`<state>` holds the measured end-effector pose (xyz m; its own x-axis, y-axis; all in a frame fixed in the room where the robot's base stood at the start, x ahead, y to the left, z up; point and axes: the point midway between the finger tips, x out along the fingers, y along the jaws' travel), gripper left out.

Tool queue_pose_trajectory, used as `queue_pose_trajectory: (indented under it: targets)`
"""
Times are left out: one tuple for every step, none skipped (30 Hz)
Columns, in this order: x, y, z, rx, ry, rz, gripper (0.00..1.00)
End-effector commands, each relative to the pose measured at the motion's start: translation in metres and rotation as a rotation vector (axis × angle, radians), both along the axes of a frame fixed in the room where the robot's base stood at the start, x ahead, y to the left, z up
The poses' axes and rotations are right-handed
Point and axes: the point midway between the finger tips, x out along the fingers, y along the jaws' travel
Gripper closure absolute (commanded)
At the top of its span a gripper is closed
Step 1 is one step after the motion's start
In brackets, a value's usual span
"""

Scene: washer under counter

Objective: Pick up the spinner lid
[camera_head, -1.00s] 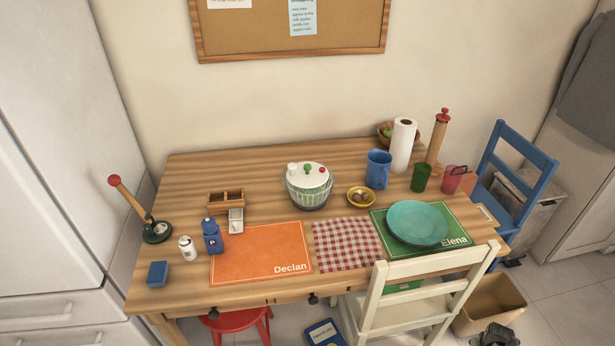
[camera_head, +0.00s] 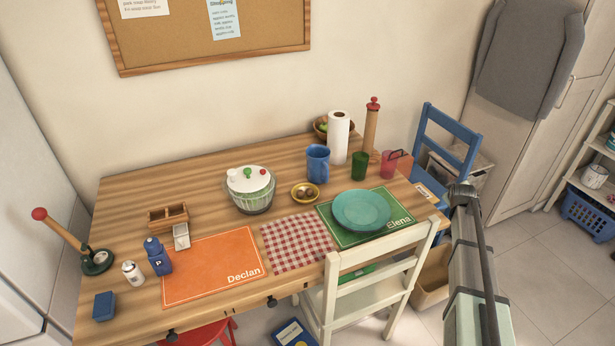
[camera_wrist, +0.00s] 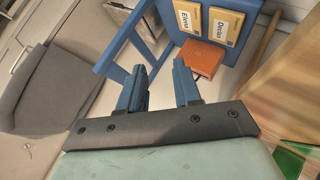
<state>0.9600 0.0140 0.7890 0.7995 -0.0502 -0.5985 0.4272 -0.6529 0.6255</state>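The white spinner lid (camera_head: 250,180) sits on the salad spinner bowl (camera_head: 252,200) at the left-middle of the table. It has a green knob, a red knob and a white part on top. In the wrist view my gripper (camera_wrist: 158,88) has its two blue fingers apart with nothing between them. In the head view part of my arm (camera_head: 467,260) shows at the right, beyond the table's right end. The spinner lid is not in the wrist view.
A yellow bowl (camera_head: 305,192), blue mug (camera_head: 318,164) and paper towel roll (camera_head: 338,138) stand right of the spinner. A wooden box (camera_head: 168,216) is to its left. A blue chair (camera_head: 447,140) and a cream chair (camera_head: 372,270) flank the table.

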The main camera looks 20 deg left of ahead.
Motion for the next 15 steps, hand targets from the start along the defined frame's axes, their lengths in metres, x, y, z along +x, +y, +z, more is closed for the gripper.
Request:
queue_pose_trajectory:
  targets:
    - [0.003,0.027,0.007,0.016,0.019,0.018,0.67]
    - [0.003,0.042,0.011,0.026,0.033,0.024,0.67]
    - [0.003,0.062,0.016,0.040,0.051,0.036,0.67]
    - [0.003,0.078,0.020,0.049,0.066,0.045,0.67]
    - [0.002,0.095,0.024,0.059,0.081,0.054,0.67]
    - [0.000,0.117,0.031,0.074,0.102,0.065,0.67]
    - [-0.002,0.134,0.035,0.083,0.120,0.075,0.67]
    - [-0.004,0.151,0.040,0.091,0.137,0.084,0.67]
    - [-0.008,0.173,0.046,0.104,0.159,0.097,0.67]
    - [-0.011,0.190,0.051,0.112,0.176,0.105,0.67]
    - [-0.015,0.207,0.056,0.120,0.192,0.116,0.67]
    - [-0.020,0.229,0.063,0.130,0.216,0.128,0.67]
    - [-0.025,0.245,0.068,0.137,0.233,0.137,0.67]
    - [-0.030,0.262,0.073,0.142,0.253,0.147,0.67]
    - [-0.037,0.283,0.080,0.151,0.276,0.161,0.67]
